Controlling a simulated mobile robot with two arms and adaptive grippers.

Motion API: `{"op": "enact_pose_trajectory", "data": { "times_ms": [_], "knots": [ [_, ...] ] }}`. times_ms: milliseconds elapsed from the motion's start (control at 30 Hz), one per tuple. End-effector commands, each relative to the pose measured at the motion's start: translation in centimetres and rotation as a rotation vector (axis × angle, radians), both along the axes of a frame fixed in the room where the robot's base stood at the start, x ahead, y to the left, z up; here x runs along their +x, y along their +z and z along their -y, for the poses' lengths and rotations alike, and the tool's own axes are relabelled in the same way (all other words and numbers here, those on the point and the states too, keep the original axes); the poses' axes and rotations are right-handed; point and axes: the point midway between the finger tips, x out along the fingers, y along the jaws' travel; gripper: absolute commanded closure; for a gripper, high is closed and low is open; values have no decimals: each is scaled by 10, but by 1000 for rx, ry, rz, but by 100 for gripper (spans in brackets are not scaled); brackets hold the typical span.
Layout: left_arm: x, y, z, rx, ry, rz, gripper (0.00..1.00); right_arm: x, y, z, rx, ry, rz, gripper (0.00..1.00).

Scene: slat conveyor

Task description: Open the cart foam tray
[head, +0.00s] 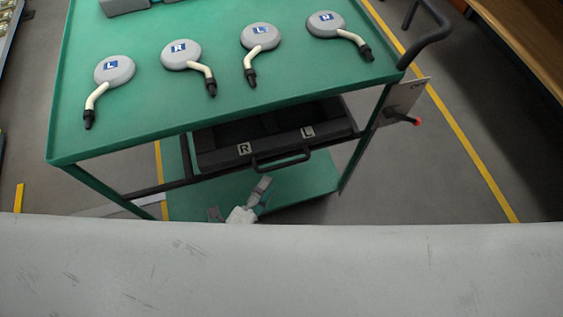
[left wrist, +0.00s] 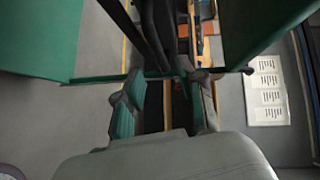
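The green cart (head: 150,135) stands in front of me. Its black foam tray (head: 217,153) sits under the top shelf, with R and L labels on its front. The tray's black bar handle (head: 281,162) sticks out at the middle of that front. The top shelf hides most of the tray's inside. My left gripper (head: 239,203) is just below the handle, apart from it in the picture, over the lower shelf. Its fingers are spread and empty, as the left wrist view (left wrist: 160,95) also shows. My right gripper is not in view.
Several round grey parts (head: 181,53) with cream stems and black tips lie on the top shelf. The lower green shelf (head: 310,185) is below the tray. A push handle (head: 428,40) and a hanging card (head: 405,100) are at the cart's right. Grey floor is clear beyond.

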Motion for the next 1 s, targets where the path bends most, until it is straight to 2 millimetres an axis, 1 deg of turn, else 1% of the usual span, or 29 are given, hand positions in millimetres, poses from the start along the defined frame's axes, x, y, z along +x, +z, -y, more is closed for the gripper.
{"op": "enact_pose_trajectory", "data": {
  "times_ms": [33, 200, 400, 600, 833, 867, 1000],
  "knots": [
    [12, 0, 6, -1, -1, 4, 61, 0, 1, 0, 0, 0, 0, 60],
    [42, -6, 22, -1, 0, 0, 61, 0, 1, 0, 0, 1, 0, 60],
    [66, -11, 35, 0, 0, -1, 61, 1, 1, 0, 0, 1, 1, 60],
    [74, -12, 39, 0, 0, -2, 61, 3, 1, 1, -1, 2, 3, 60],
    [75, -12, 39, -1, 0, -3, 61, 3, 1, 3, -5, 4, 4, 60],
    [75, -12, 39, -1, 0, -3, 64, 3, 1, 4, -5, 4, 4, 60],
    [75, -12, 39, -1, 0, -3, 87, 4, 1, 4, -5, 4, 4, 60]
  ]
}}
